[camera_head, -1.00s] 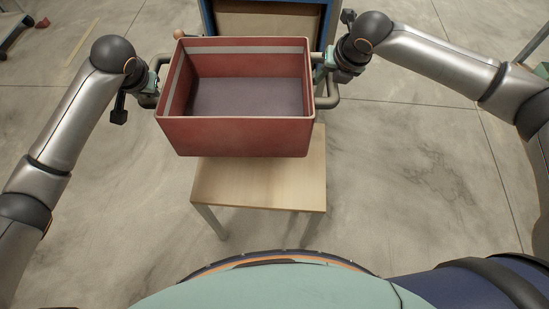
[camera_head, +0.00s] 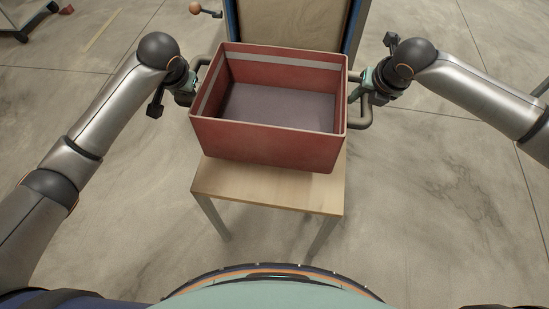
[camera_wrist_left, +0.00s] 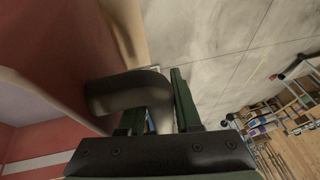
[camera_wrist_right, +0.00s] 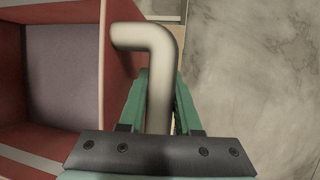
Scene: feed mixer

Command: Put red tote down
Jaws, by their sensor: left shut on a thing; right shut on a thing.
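The red tote (camera_head: 265,143) is an open, empty box with a grey floor, in the middle of the head view over a small wooden table (camera_head: 270,188). It looks slightly turned against the table. The view from above does not show whether its base touches the tabletop. My left gripper (camera_head: 188,88) is shut on the tote's left tube handle (camera_wrist_left: 130,95). My right gripper (camera_head: 367,82) is shut on the right tube handle (camera_wrist_right: 158,80), its green fingers on both sides of the tube. The tote hides the rear of the tabletop.
A blue-framed unit with a wooden panel (camera_head: 290,20) stands right behind the tote. A lever with an orange ball knob (camera_head: 195,8) is at the back left. Shelves with tools (camera_wrist_left: 275,125) show in the left wrist view. The concrete floor is clear on both sides.

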